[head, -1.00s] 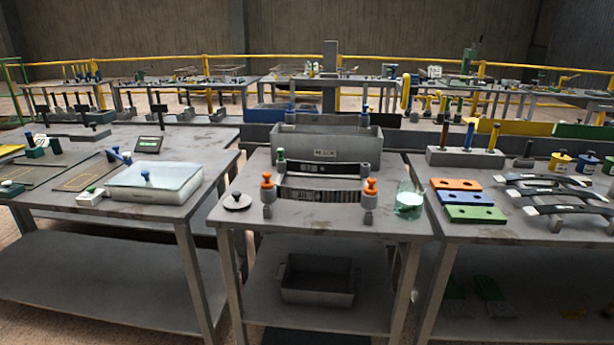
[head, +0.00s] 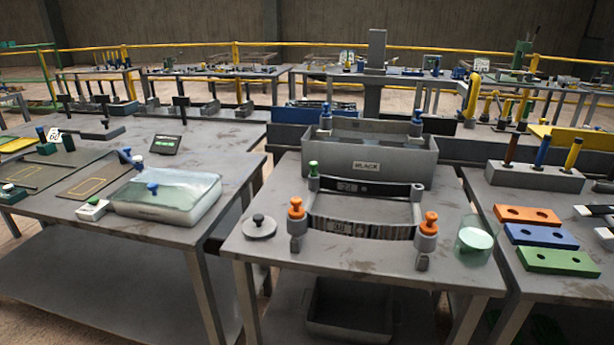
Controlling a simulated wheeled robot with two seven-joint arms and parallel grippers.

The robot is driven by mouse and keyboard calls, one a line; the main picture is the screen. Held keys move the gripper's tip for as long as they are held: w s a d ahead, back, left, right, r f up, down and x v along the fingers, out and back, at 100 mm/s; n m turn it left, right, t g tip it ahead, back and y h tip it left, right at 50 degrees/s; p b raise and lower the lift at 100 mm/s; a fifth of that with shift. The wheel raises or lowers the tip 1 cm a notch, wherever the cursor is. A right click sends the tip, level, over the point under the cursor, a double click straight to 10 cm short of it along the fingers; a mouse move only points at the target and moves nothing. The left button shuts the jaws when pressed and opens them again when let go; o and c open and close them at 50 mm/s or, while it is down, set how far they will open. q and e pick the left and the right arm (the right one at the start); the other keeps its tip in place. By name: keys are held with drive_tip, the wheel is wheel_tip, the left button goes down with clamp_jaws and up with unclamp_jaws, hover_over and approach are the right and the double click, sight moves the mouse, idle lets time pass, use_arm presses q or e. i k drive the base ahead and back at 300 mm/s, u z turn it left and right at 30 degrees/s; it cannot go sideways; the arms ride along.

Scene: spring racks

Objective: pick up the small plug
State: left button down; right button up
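No single piece is clearly marked as the small plug. On the middle table (head: 390,268) several knobbed pieces could be it. A flat grey disc with a black knob (head: 259,228) lies at the left. A second strip marked 22 (head: 368,187) lies behind. Neither of my grippers is in view.
A grey bin marked BLACK (head: 368,168) stands at the back of the middle table. A clear cup (head: 475,238) is near its right edge. The left table holds a glass-lidded box (head: 166,194). The right table holds orange, blue and green blocks (head: 541,236).

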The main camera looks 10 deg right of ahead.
sight(313, 165)
drive_tip(key=z, duration=0.1)
drive_tip(key=i, duration=0.95)
drive_tip(key=z, duration=0.8)
drive_tip(key=k, duration=0.3)
drive_tip(key=u, duration=0.05)
